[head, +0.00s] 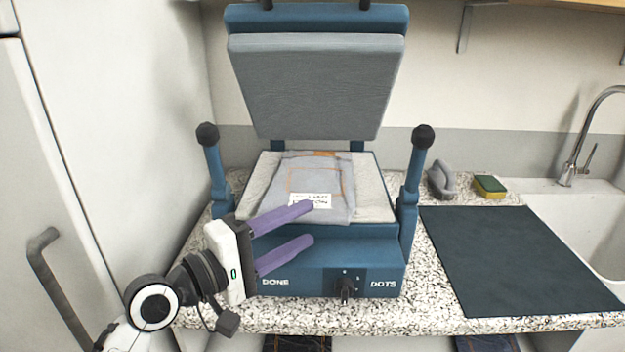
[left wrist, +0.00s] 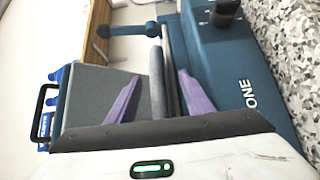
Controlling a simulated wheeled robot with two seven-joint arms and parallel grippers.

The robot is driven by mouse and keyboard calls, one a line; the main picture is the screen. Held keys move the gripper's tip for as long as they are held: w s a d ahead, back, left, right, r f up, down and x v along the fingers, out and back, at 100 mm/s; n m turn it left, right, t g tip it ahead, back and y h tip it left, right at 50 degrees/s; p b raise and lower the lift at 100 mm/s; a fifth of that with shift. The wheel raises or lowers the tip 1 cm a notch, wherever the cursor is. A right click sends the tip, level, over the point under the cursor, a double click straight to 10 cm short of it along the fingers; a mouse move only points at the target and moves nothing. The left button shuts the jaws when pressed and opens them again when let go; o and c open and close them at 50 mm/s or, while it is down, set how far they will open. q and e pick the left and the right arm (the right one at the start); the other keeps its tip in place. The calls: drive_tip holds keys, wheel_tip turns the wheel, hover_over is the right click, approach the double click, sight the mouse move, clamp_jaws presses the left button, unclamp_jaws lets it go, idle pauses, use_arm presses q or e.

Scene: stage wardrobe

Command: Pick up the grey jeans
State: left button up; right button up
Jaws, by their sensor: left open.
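The grey jeans (head: 325,178) lie folded on the pale lower bed of the open blue press, with orange stitching and a white printed label facing up. My left gripper (head: 312,222) is open and empty, its purple fingers reaching in from the left at the front of the press. In the head view the upper finger overlaps the near edge of the jeans, and the lower one is in front of the blue body. In the left wrist view the gripper (left wrist: 162,78) has a grey edge between its fingers; I cannot tell whether they touch it. My right gripper is not in view.
The press's grey upper plate (head: 310,85) is raised above the bed, with blue posts at both sides. A dark mat (head: 515,262) lies right of it, before a grey-handled tool (head: 441,180), a sponge (head: 489,186) and the sink (head: 565,210). A white cabinet (head: 60,180) stands left.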

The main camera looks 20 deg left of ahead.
use_arm(q)
drive_tip(key=shift+x, duration=1.35)
clamp_jaws()
drive_tip(key=shift+r, duration=0.1)
drive_tip(key=shift+r, duration=0.1)
